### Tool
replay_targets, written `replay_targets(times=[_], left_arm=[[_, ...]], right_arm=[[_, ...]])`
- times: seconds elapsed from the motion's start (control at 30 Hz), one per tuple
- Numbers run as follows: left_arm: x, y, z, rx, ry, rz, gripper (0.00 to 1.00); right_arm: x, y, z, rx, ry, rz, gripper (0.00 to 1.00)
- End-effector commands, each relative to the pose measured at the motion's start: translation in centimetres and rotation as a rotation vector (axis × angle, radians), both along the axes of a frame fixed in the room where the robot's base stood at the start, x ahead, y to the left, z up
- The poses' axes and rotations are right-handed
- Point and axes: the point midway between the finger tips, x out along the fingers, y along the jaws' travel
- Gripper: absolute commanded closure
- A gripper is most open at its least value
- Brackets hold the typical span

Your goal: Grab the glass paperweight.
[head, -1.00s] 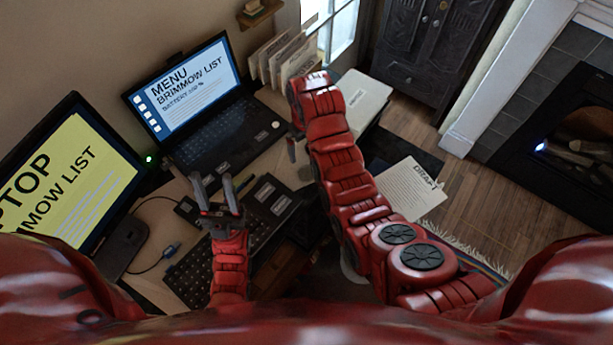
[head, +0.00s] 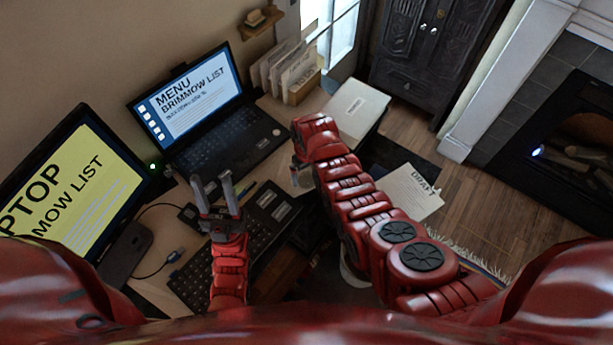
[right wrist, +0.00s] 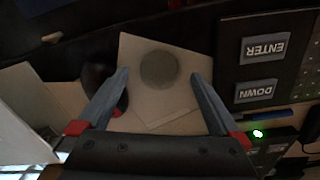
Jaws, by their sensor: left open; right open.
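The glass paperweight (right wrist: 159,69) looks like a round, greyish clear disc lying on pale paper sheets (right wrist: 152,112) in the right wrist view. My right gripper (right wrist: 160,80) is open, with one finger on each side of the paperweight in that view; whether the fingers are down at its level I cannot tell. In the head view my right arm mostly hides this gripper, and I cannot make out the paperweight. My left gripper (head: 211,177) is open and empty above the desk, near the black keypad device.
A laptop (head: 215,130) and a yellow-screened monitor (head: 70,195) stand on the left. The black device with ENTER and DOWN keys (right wrist: 265,50) lies right of the paperweight in the wrist view. A dark rounded object (right wrist: 98,82) is close by the left finger. A file holder (head: 292,75) stands behind.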

Motion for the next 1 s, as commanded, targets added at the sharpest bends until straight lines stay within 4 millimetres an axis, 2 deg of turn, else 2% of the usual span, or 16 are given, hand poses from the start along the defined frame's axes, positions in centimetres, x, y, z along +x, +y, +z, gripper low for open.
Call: replay_targets(times=[0.3, 0.63, 1.0], left_arm=[[0.0, 0.0, -0.1, 0.0, 0.0, 0.0, 0.5], [0.0, 0.0, -0.1, 0.0, 0.001, 0.0, 0.5], [0.0, 0.0, -0.1, 0.0, 0.0, 0.0, 0.5]], right_arm=[[0.0, 0.0, -1.8, -0.001, 0.001, 0.001, 0.0], [0.0, 0.0, -2.0, 0.0, 0.0, 0.0, 0.02], [0.0, 0.1, -1.9, 0.0, 0.0, 0.0, 0.68]])
